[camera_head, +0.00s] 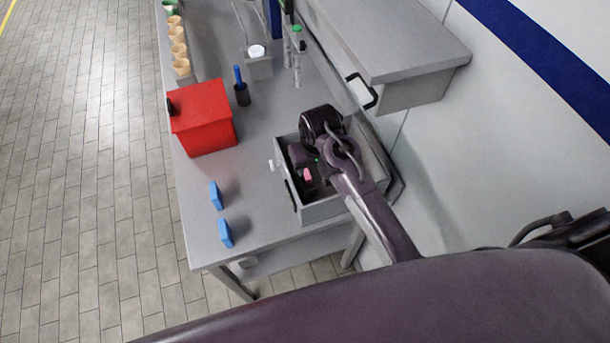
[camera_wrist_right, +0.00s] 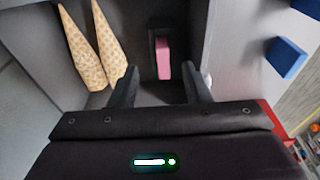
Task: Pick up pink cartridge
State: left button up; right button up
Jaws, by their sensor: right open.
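The pink cartridge (camera_head: 307,174) is inside the open grey drawer (camera_head: 327,209) on the table. In the right wrist view the pink cartridge (camera_wrist_right: 163,70) stands out against a dark piece (camera_wrist_right: 160,44) just beyond it. My right gripper (camera_wrist_right: 161,76) is open, with one finger at each side of the cartridge in the picture. I see no contact, and the depth between fingers and cartridge is hard to judge. In the head view my right gripper (camera_head: 306,166) is over the drawer, and my wrist hides part of the drawer's inside. My left gripper is not in view.
Two patterned cones (camera_wrist_right: 90,45) lie in the drawer beside the gripper. A red box (camera_head: 203,118), two blue blocks (camera_head: 216,195) and a dark cup (camera_head: 242,94) stand on the table (camera_head: 200,240). A grey cabinet (camera_head: 395,45) overhangs the back. The table's front is mostly clear.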

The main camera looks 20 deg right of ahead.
aim_at(305, 177)
jog(key=shift+w+a+r, duration=0.15)
jog(key=shift+w+a, duration=0.1)
jog(key=shift+w, duration=0.9)
jog(key=f, duration=0.2)
jog(key=w+f, duration=0.1)
jog(key=f, duration=0.4)
jog(key=shift+w+f, duration=0.2)
jog(key=shift+f, duration=0.15)
grip_shut()
